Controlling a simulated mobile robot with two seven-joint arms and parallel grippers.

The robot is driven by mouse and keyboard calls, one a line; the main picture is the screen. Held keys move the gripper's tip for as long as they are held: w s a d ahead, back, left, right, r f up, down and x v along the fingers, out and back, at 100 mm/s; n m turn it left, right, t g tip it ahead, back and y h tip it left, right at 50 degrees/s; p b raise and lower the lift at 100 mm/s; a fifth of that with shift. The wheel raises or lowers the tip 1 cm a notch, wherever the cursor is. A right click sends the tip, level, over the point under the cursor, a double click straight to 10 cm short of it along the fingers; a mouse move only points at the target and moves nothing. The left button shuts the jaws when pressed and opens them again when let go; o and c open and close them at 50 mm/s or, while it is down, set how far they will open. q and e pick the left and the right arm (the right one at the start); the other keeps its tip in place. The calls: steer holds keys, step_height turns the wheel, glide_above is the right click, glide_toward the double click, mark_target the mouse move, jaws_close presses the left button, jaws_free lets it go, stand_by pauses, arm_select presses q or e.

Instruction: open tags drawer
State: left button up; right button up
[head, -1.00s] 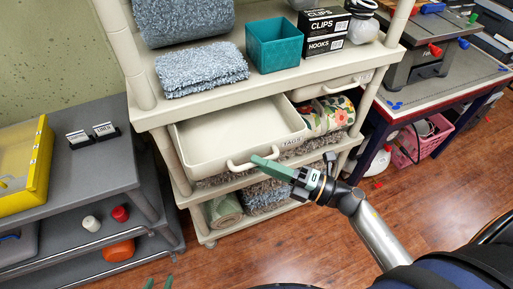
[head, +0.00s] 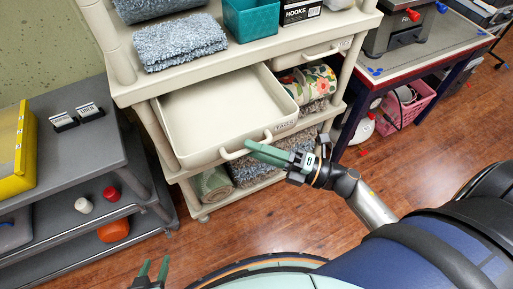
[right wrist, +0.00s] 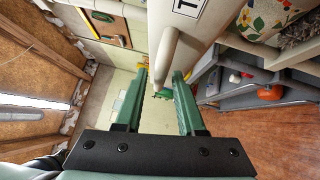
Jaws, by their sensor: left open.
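The tags drawer (head: 215,105) is an off-white tray in the beige shelf unit, pulled well out and empty. Its front bears a TAGS label (head: 285,127) and a curved handle (head: 232,154). My right gripper (head: 255,148) is at the right part of this handle. My left gripper (head: 153,270) is open and empty, low at the left, apart from the shelf.
A shut drawer (head: 312,55) is to the right, above floral and grey rolls. A teal bin (head: 250,18) and grey towel (head: 180,42) lie on top. A grey rack (head: 80,160) stands left; a pink basket (head: 405,105) is under the right table. The wood floor in front is clear.

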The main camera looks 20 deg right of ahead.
steer(key=shift+o, duration=0.3)
steer(key=b+v, duration=0.2)
steer(key=v, duration=1)
steer(key=shift+s+d+b, duration=0.15)
steer(key=shift+d+b, duration=0.05)
steer(key=shift+b, duration=0.1)
